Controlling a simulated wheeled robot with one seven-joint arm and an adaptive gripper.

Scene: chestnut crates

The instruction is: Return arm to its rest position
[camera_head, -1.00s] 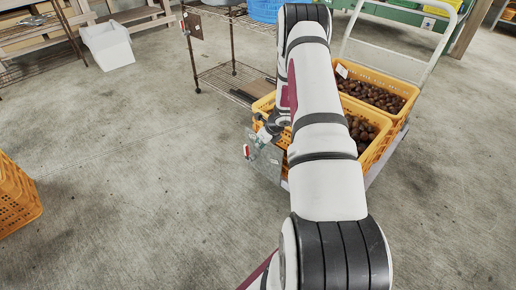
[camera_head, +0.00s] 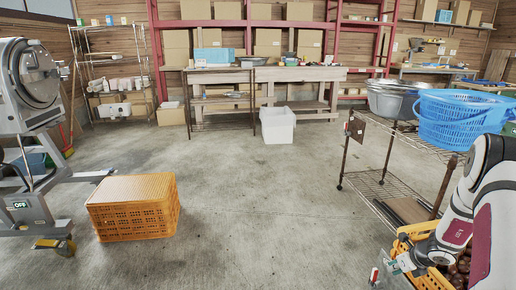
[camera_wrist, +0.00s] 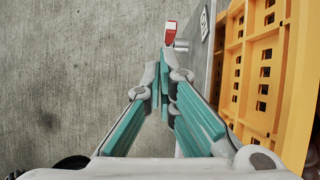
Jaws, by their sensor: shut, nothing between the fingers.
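My arm (camera_head: 478,220) enters at the right edge of the head view, bent, with its end low over a yellow crate of chestnuts (camera_head: 428,278). My gripper (camera_wrist: 167,88) is shut and empty in the wrist view, its teal finger pads close together. It hangs beside the yellow crate wall (camera_wrist: 263,75), with concrete floor below to the left. In the head view the fingers are small and partly lost against the crate and a grey plate.
A wire shelf (camera_head: 385,188) with a blue basket (camera_head: 455,117) and metal tubs (camera_head: 396,100) stands close behind my arm. A red-tipped part (camera_wrist: 170,32) lies just ahead of the fingers. An orange crate (camera_head: 133,208), a grey machine (camera_head: 30,150) and a white bin (camera_head: 278,125) stand left; the middle floor is clear.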

